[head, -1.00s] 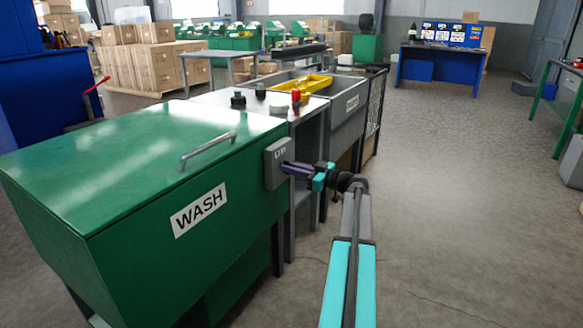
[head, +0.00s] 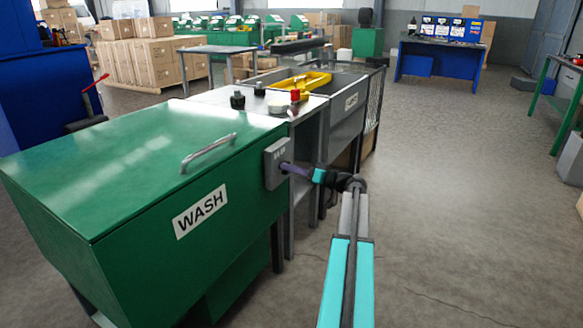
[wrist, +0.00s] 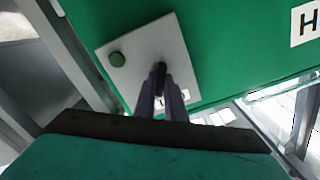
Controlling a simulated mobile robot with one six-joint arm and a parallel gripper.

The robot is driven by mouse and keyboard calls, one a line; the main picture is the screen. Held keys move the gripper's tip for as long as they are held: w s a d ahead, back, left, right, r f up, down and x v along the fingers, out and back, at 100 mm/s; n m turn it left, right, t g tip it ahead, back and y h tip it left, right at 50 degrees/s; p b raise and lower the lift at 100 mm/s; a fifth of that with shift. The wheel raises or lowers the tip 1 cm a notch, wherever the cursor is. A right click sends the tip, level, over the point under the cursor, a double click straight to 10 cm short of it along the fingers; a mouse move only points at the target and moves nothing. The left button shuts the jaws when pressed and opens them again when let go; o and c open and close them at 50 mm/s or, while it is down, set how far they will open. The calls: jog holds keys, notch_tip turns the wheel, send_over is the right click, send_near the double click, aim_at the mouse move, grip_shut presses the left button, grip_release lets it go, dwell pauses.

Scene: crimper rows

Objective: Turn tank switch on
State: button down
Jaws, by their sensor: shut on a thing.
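The green wash tank (head: 150,190) with its WASH label stands at the left in the head view. A grey switch box (head: 274,164) is mounted on its right end. In the wrist view the switch plate (wrist: 135,45) shows a round dark green button or lamp (wrist: 117,59) and a dark switch lever (wrist: 160,72). My gripper (wrist: 161,88) is at the plate, its two dark fingers closed around the lever. In the head view my gripper (head: 290,168) reaches the box from the right. The lettering on the plate is mostly hidden by the fingers.
A steel table (head: 225,97) with black knobs and a red-topped item adjoins the tank. Beyond it is a grey rinse sink (head: 345,115) holding a yellow tray (head: 304,82). The floor (head: 455,200) to the right is clear.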

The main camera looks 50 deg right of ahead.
jog(key=shift+d+r, duration=0.2)
jog(key=shift+d, duration=0.05)
jog(key=c, duration=1.8)
grip_release()
jog(key=shift+s, duration=0.1)
jog(key=shift+a+f, duration=0.1)
jog(key=p+v, duration=0.2)
jog(key=v, duration=1.1)
jog(key=shift+s, duration=0.4)
jog(key=shift+w+f, duration=0.1)
